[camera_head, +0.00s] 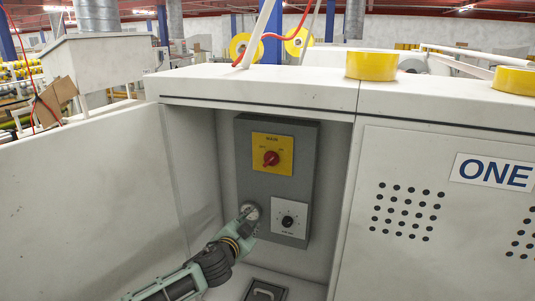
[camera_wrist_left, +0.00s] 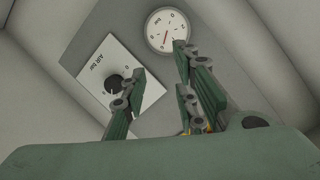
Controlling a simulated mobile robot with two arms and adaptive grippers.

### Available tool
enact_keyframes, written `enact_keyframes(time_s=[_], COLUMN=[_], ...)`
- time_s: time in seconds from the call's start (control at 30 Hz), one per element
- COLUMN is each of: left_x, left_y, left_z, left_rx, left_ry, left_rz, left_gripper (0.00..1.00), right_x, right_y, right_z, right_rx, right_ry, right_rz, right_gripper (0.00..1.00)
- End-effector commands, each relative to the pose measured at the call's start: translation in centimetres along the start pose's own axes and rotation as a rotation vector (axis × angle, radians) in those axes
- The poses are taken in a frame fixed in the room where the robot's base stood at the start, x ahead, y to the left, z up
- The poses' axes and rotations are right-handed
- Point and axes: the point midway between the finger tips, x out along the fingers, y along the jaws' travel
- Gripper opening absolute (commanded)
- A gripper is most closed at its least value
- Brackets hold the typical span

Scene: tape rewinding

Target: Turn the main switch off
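The main switch is a red rotary knob (camera_head: 271,158) on a yellow plate (camera_head: 272,146) marked MAIN, high on a grey control panel (camera_head: 310,135) inside an open cabinet. Its exact setting is too small to read. My left gripper (camera_head: 246,215) is below and left of the switch, in front of a round gauge (camera_head: 251,211). In the left wrist view the gripper (camera_wrist_left: 157,72) is open and empty, its fingers apart. The switch is not clearly seen there; only a small yellow patch shows between gripper parts. My right gripper is not in view.
A white plate with a black knob (camera_head: 288,220) sits right of the gauge, below the switch. The cabinet's side walls flank the panel. A dark box with a handle (camera_head: 264,291) lies below. Yellow tape rolls (camera_head: 371,66) stand on the cabinet top.

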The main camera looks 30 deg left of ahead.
Motion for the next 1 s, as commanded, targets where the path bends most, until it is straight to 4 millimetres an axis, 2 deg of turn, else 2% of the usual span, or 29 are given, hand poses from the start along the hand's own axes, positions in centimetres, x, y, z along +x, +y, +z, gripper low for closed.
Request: enact_keyframes(time_s=[0.03,0.1,0.2,0.3,0.43,0.8,1.0], left_x=[-1.2,-2.8,-4.7,-5.6,-5.0,0.1,1.4], left_y=[-2.6,-4.8,-6.8,-7.7,-8.2,-8.7,-8.6], left_z=[-4.5,-8.8,-12.8,-14.7,-15.5,-16.8,-16.9], left_rx=[0.012,0.017,0.022,0.022,0.021,0.02,0.021], left_ry=[0.063,0.13,0.197,0.23,0.24,0.239,0.239], left_rz=[-0.029,-0.06,-0.091,-0.105,-0.112,-0.111,-0.109], left_gripper=[0.27,0.27,0.27,0.27,0.27,0.27,0.27], right_x=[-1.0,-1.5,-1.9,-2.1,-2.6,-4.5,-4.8], right_y=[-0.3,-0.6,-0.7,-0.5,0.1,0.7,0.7], right_z=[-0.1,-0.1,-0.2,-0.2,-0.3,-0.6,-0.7], right_rx=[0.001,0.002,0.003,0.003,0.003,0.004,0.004], right_ry=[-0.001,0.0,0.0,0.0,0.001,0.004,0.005], right_rz=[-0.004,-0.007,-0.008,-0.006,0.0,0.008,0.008], right_gripper=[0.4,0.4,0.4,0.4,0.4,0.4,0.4])
